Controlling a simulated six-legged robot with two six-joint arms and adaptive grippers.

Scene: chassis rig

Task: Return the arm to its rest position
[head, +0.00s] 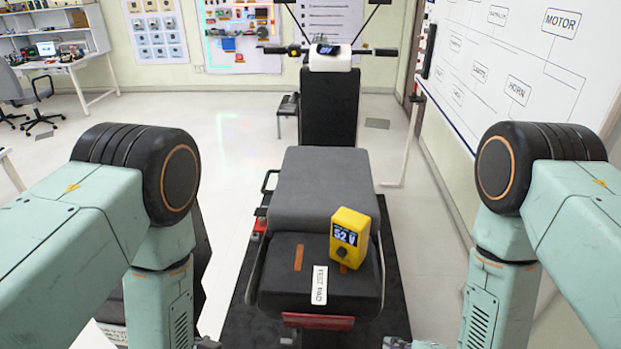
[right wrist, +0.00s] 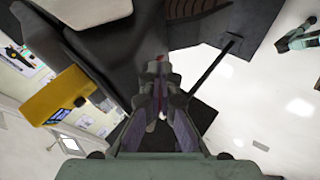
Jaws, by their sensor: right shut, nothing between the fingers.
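My two pale green arms come in from the left and right of the head view, their forearms hanging down past the bottom edge. Only a sliver of my right gripper (head: 412,344) shows at the bottom edge, right of the scooter. In the right wrist view my right gripper (right wrist: 158,92) is shut, with nothing between its fingers.
The scooter's grey seat (head: 322,187) stands between my arms on a black mat (head: 398,290). A label reading REST PAD (head: 320,285) and orange strips (head: 299,257) lie near the meter. A whiteboard (head: 480,60) is at right; a desk (head: 75,65) is far left.

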